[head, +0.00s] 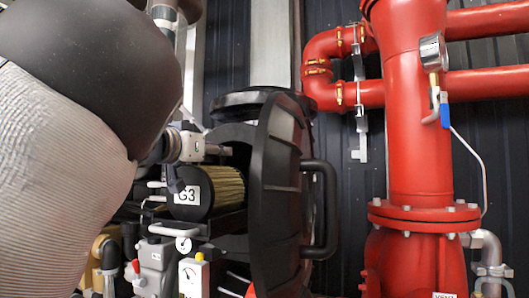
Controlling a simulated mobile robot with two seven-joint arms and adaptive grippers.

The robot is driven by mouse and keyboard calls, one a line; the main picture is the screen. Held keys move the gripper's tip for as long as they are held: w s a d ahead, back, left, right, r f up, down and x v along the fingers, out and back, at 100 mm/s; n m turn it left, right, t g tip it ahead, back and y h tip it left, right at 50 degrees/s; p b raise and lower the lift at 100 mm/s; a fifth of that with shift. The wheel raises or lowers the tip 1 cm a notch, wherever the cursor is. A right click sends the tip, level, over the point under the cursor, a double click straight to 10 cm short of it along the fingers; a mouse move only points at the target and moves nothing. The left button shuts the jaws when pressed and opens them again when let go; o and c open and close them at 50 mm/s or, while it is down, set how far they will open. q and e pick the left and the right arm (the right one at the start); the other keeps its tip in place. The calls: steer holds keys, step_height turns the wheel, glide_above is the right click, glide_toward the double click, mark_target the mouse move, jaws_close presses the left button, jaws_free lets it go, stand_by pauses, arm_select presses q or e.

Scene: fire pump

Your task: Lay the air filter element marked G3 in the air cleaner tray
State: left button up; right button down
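The air filter element (228,188) is a cylinder with tan pleats and a black end cap bearing a white G3 label. It lies on its side at the mouth of the black air cleaner housing (232,133). A dark ledge, seemingly the tray (222,224), shows just below it; I cannot tell whether they touch. My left arm comes in from the left, and its gripper (174,180) is at the near, left end of the element, overlapping the cap. Its fingers are small and partly hidden, so their grip is unclear. My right gripper is out of view.
The round black cover (277,190) with its handle (327,210) stands open right of the element. Below are a grey unit (153,262), a small gauge (184,244) and a yellow-topped box (194,275). Red pipework (418,120) fills the right.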

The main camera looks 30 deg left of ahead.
arm_select(q)
steer(key=s+d, duration=0.1)
steer(key=s, duration=1.1)
